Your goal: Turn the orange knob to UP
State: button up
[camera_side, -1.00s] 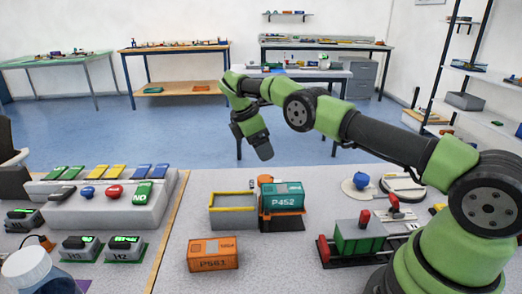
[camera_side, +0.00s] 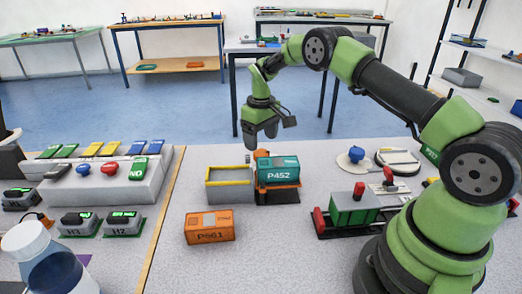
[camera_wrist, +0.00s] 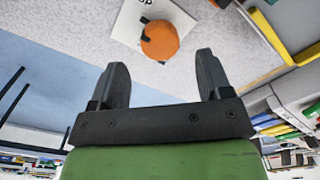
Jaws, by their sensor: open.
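The orange knob (camera_wrist: 160,42) sits on a white plate (camera_wrist: 127,24) in the wrist view, with a dark mark at its upper left. Part of a dark label shows on the plate by the image's top edge, cut off. My gripper (camera_wrist: 161,62) is open and empty, its two dark fingers on either side below the knob, not around it. In the side view my gripper (camera_side: 261,132) points down above the back of the bench. The orange knob (camera_side: 261,154) is partly hidden there behind the teal container P452 (camera_side: 278,169).
A grey bin with a yellow rim (camera_side: 229,184) stands left of the teal container. An orange container P561 (camera_side: 209,227) lies in front. A green wagon (camera_side: 353,210) and a blue knob (camera_side: 356,153) are to the right. A button console (camera_side: 110,186) is at left.

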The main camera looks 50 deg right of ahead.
aim_at(261, 152)
jog(key=shift+f, duration=2.2)
jog(key=c, duration=0.9)
jog(key=shift+m, duration=2.8)
jog(key=o, duration=0.9)
